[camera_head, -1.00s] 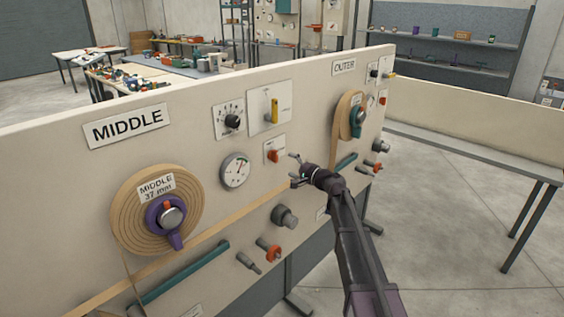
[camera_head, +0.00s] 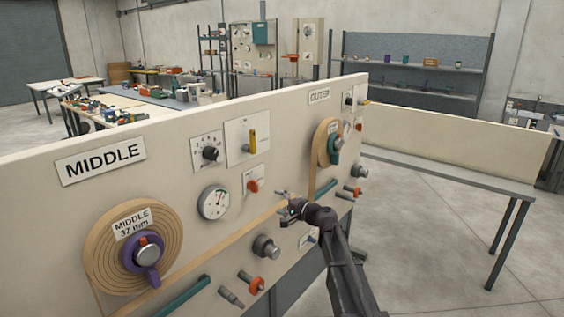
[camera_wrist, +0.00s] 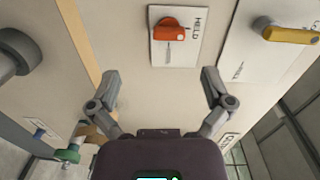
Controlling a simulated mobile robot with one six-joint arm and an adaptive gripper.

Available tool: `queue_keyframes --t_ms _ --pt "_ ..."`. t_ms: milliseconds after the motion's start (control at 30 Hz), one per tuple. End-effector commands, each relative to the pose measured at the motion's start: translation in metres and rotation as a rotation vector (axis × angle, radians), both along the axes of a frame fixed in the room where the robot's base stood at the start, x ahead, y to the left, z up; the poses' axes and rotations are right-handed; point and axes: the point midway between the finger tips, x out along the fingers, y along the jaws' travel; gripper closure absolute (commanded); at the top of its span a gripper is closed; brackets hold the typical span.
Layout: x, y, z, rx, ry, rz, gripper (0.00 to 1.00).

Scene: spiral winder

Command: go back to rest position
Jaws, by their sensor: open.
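My gripper (camera_head: 283,207) is in front of the winder panel (camera_head: 190,135), between the MIDDLE and OUTER stations. In the wrist view my gripper (camera_wrist: 160,90) has its two fingers spread wide with nothing between them. A red-orange knob (camera_wrist: 172,30) on a white plate is ahead of the fingers, apart from them. The same red-orange knob (camera_head: 252,186) shows in the head view, just above and left of my gripper. My arm reaches up from the lower right of the head view.
The MIDDLE spool (camera_head: 105,250) and OUTER spool (camera_head: 319,148) stand out from the panel, with a tan strip (camera_head: 215,245) running along it. A grey round knob (camera_head: 266,247) and red-orange knobs are below. A bench (camera_head: 450,170) is at right. Open floor (camera_head: 420,240) lies right of my arm.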

Motion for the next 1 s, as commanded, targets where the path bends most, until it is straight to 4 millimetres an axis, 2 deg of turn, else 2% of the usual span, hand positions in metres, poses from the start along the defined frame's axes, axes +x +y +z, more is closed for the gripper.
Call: queue_keyframes --t_ms 267,467,767,1000 --pt "-0.061 -0.006 -0.037 -0.261 0.011 0.108 0.0" --pt "-0.114 -0.023 -0.075 -0.511 0.055 0.207 0.0" --pt "-0.196 -0.072 -0.124 -0.881 0.178 0.335 0.0" --pt "-0.263 -0.126 -0.15 -1.166 0.325 0.414 0.0"
